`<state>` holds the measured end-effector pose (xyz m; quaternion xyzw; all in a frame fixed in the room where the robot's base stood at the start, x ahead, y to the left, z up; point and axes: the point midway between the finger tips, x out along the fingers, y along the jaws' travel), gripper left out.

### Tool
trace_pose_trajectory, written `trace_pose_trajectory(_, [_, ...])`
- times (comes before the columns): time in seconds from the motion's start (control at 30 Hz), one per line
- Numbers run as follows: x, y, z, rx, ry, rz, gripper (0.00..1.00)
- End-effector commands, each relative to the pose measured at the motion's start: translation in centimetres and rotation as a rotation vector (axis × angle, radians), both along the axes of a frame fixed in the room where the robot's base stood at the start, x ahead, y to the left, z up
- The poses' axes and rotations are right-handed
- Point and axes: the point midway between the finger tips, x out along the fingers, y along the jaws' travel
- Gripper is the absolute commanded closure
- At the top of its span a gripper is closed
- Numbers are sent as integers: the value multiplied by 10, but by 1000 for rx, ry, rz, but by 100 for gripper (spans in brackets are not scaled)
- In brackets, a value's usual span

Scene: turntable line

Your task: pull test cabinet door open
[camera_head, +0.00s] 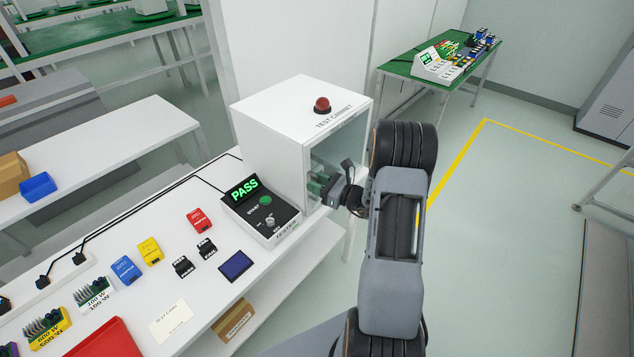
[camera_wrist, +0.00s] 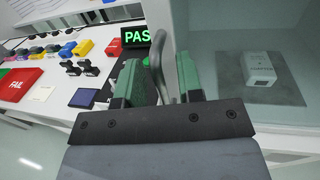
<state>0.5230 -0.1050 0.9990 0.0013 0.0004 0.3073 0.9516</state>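The white test cabinet (camera_head: 270,125), with a red button lamp (camera_head: 322,105) on top, stands at the far end of the bench. Its glass door (camera_head: 345,150) faces right and appears shut; the pane also shows in the wrist view (camera_wrist: 225,50). The grey door handle (camera_wrist: 157,62) stands between my gripper's green fingers (camera_wrist: 160,75). The fingers are apart, with a gap visible beside the handle on its right. In the head view, my gripper (camera_head: 325,185) is at the door's front and partly hides the handle.
Through the glass, a white unit (camera_wrist: 259,68) sits on a grey pad. A tester (camera_head: 262,215) reading PASS stands beside the cabinet on the white bench (camera_head: 215,300). A red tray (camera_head: 105,340) lies nearer. Open floor (camera_head: 500,230) is to the right.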

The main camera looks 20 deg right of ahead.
Motion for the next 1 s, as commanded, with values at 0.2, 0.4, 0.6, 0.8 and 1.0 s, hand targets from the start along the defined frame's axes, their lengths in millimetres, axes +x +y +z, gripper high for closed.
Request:
trace_pose_trajectory(0.2, [0,0,0,0,0,0,66])
trace_pose_trajectory(0.4, [0,0,0,0,0,0,84])
trace_pose_trajectory(0.6, [0,0,0,0,0,0,100])
trace_pose_trajectory(0.8, [0,0,0,0,0,0,100])
trace_pose_trajectory(1.0, [0,0,0,-1,-1,5,100])
